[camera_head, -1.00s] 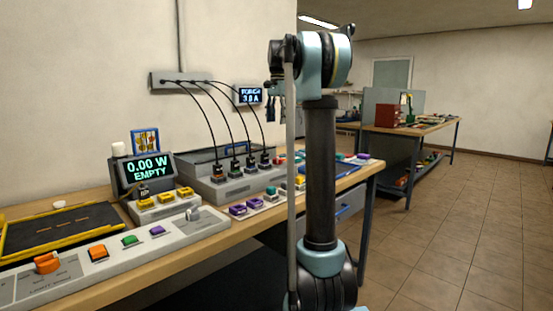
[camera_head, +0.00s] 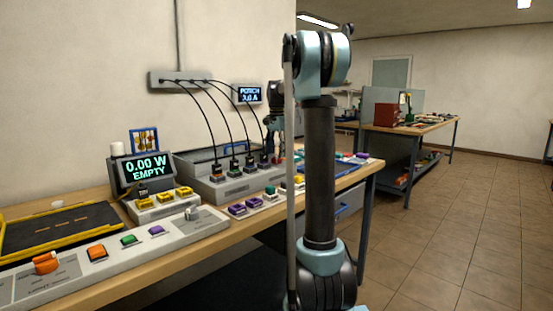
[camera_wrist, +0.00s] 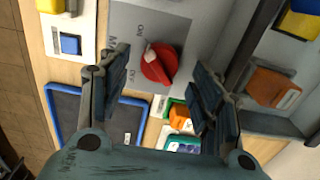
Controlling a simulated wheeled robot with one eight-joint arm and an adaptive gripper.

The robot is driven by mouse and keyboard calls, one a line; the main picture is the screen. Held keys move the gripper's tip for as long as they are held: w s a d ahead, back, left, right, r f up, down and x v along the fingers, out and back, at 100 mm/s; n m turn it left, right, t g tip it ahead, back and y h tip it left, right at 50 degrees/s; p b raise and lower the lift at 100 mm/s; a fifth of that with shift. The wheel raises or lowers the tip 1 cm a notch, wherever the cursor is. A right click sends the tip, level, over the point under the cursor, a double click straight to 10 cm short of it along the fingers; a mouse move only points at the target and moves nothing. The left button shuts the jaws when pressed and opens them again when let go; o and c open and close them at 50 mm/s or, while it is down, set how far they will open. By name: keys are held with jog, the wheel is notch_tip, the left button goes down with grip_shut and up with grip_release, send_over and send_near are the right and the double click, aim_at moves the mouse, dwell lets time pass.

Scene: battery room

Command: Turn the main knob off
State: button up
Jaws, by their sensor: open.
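The main knob (camera_wrist: 160,64) is red with a pale pointer mark, on a grey plate (camera_wrist: 183,22) printed with MAIN, ON and OFF in the wrist view. Its pale mark faces the upper left of the picture, seemingly nearer the ON print. My gripper (camera_wrist: 163,62) is open, with one finger to the left of the knob and one to the right. Nothing is held, and I cannot tell whether either finger touches the knob. In the head view my gripper's end (camera_head: 277,137) shows low over the bench, partly behind my arm; the knob is hidden there.
Near the knob lie a blue-rimmed dark tray (camera_wrist: 66,132), an orange block (camera_wrist: 180,117) and an orange part in a grey bin (camera_wrist: 272,88). The bench (camera_head: 235,235) also holds a display (camera_head: 146,170) reading 0.00 W EMPTY and cabled sockets (camera_head: 236,185).

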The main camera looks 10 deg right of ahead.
jog(key=shift+f, duration=1.3)
jog(key=c, duration=1.1)
